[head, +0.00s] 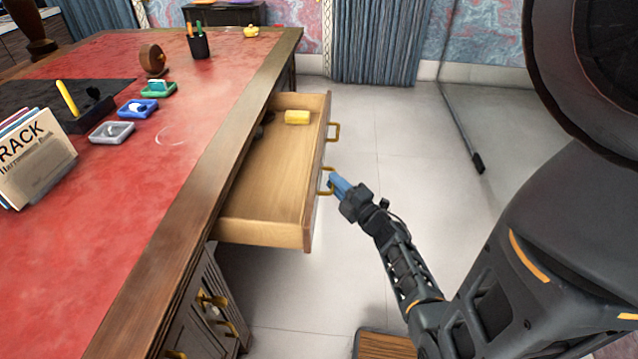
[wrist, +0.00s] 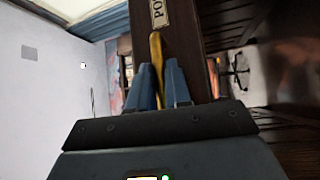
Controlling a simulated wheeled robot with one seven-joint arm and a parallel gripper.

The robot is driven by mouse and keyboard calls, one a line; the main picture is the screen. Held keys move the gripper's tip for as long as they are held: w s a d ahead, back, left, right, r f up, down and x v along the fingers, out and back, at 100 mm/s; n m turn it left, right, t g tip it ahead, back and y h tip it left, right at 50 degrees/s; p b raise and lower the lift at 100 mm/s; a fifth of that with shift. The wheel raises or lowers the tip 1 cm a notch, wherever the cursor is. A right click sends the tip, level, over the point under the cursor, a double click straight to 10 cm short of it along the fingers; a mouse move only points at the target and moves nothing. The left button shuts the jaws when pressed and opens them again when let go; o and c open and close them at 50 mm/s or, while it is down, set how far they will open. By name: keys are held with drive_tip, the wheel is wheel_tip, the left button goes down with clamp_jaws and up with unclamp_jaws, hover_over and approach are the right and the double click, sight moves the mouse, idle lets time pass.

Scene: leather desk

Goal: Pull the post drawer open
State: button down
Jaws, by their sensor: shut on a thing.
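The post drawer (head: 265,190) stands well out from the desk in the head view, with its pale wooden inside showing. A yellow object (head: 297,117) lies in it near the far end, with something dark beside it. The drawer front has two brass handles; the far one (head: 334,132) is free. My gripper (head: 334,184) is at the near handle (head: 325,182), its blue fingers shut on it. In the wrist view the brass handle (wrist: 156,58) runs between my gripper's fingers (wrist: 160,85).
The red leather desk (head: 200,90) fills the left, carrying a pen cup (head: 199,42), small coloured trays and a book stand (head: 35,160). More handled drawers (head: 215,310) sit below at the near end. Pale floor (head: 390,130) is clear right of the drawer.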

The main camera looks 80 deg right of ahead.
drive_tip(key=shift+s, duration=0.65)
drive_tip(key=c, duration=1.1)
unclamp_jaws()
drive_tip(key=shift+c, duration=0.2)
drive_tip(key=b+v, duration=0.1)
drive_tip(key=v, duration=0.7)
drive_tip(key=shift+w, duration=0.1)
